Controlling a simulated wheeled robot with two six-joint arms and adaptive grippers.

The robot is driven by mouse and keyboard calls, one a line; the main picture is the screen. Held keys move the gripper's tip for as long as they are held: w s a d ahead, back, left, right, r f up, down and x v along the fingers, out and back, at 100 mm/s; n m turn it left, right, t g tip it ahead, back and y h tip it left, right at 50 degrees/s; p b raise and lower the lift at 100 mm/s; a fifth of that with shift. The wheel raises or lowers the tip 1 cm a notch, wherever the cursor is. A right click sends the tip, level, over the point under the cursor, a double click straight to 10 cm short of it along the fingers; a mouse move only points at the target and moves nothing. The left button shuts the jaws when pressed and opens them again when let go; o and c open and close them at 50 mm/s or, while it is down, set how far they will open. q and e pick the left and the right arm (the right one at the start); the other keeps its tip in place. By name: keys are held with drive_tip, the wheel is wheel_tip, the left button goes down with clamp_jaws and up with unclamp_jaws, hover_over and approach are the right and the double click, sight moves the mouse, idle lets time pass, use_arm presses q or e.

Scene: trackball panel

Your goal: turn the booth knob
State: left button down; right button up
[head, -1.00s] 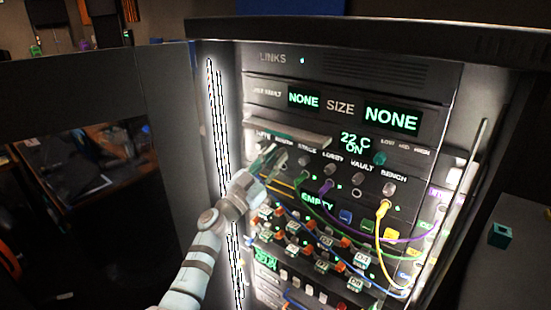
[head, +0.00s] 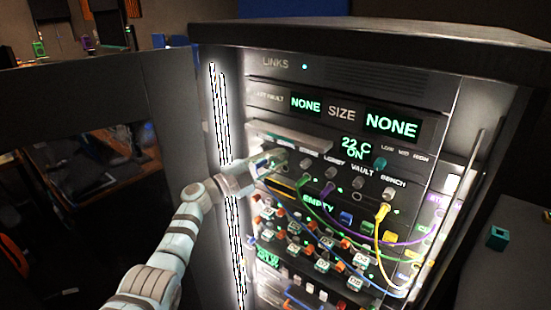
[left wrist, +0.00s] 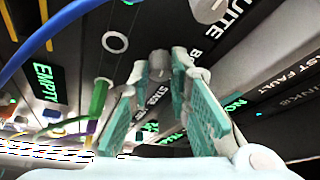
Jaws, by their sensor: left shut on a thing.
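My left gripper (head: 270,161) reaches the left end of the knob row on the rack panel in the head view. In the left wrist view, its two teal-padded fingers (left wrist: 156,75) are on either side of a dark grey round knob (left wrist: 160,62), shut on it. The label beside this knob starts with B and is partly covered, so it appears to be the booth knob. The suite knob (left wrist: 207,10) is above it at the picture's top edge. In the head view the gripper hides the booth knob. My right gripper is not in view.
A shelf-like bar (head: 290,137) juts out just above the gripper. Green, purple and yellow cables (head: 383,230) hang from jacks below the knobs. The lobby (head: 331,168) and vault (head: 358,181) knobs stand to the right. A vertical rail (head: 470,185) runs down the right side.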

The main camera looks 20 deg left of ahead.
use_arm(q)
drive_tip(key=shift+m+g+p, duration=0.3)
drive_tip(key=shift+m+g, duration=0.1)
drive_tip(key=shift+m, duration=0.7)
drive_tip(key=c, duration=1.5)
unclamp_jaws()
drive_tip(key=shift+a, duration=0.1)
drive_tip(key=v, duration=1.2)
drive_tip(key=shift+r, duration=0.2)
